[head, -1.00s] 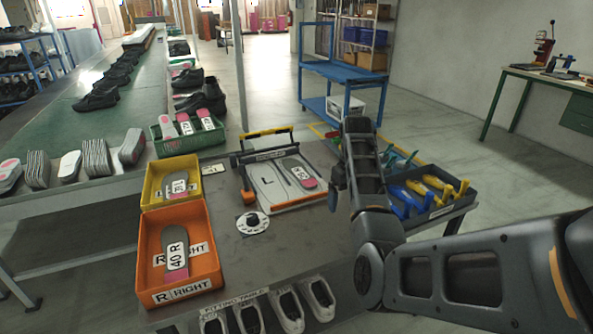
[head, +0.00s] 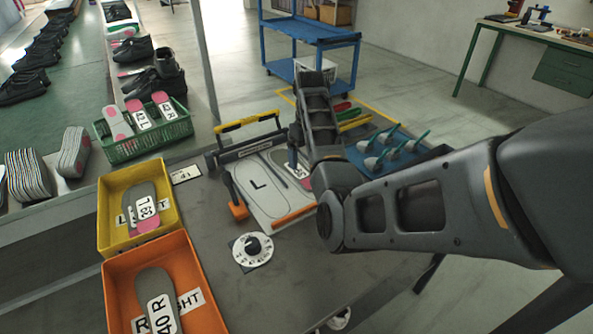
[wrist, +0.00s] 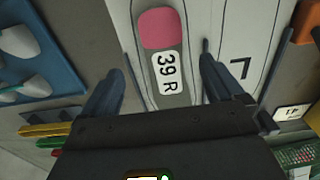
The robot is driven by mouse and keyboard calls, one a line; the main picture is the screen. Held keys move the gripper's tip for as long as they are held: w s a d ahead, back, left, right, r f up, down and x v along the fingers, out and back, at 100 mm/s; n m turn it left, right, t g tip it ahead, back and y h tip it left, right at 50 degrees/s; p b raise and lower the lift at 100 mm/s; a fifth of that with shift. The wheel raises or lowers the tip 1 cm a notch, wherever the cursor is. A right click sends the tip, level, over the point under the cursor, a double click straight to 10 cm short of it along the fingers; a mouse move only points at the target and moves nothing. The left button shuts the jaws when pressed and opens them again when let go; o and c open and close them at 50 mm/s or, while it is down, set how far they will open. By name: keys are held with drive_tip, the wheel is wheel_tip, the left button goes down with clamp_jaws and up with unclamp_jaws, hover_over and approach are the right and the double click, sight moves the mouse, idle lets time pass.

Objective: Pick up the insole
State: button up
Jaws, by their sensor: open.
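An insole marked 39 R (wrist: 167,70), grey with a pink end, lies on the white board (wrist: 222,20) in the wrist view. In the head view, only part of this insole (head: 304,180) shows beside my arm, on the right half of the board (head: 262,192), next to the outline marked L. My gripper (wrist: 163,62) is open above the insole, one finger on each side of it, and holds nothing. In the head view my gripper (head: 298,150) is mostly hidden by my own arm.
A yellow bin (head: 106,222) and an orange bin (head: 112,296) at the left each hold an insole. A green crate (head: 128,151) holds several more. A clamp with a yellow bar (head: 247,121) stands behind the board. A blue tray (head: 365,160) with tools is right of my gripper.

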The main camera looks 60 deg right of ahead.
sight(306, 177)
drive_tip(key=f, duration=0.6)
drive_tip(key=shift+a+f+p, duration=0.35)
drive_tip(key=shift+c, duration=0.2)
drive_tip(key=c, duration=1.1)
drive_tip(key=shift+r, duration=0.15)
